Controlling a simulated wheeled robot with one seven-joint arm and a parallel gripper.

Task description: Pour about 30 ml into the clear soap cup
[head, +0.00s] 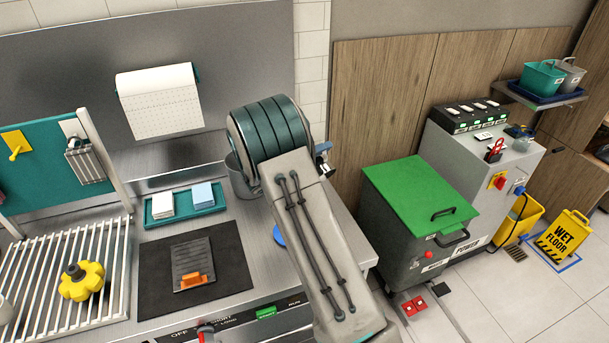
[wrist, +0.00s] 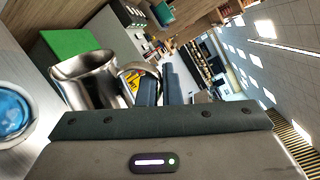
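A steel jug (wrist: 88,80) fills the left middle of the wrist view, its mouth up and its body tilted in that picture. My gripper (wrist: 158,88) has its dark fingers close together at the jug's handle and looks shut on it. Part of a steel vessel, seemingly this jug (head: 238,176), shows left of my arm in the head view; my arm hides the gripper there. A round clear vessel with a blue disc in or under it (wrist: 12,110), possibly the soap cup, is cut by the wrist view's left edge. The jug's contents are hidden.
A blue disc (head: 279,235) on the steel counter is partly covered by my arm. A teal tray (head: 160,222) with white and blue blocks, a black mat (head: 235,272) and a white rack (head: 40,255) with a yellow knob stand left. A green-lidded bin (head: 420,200) stands right.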

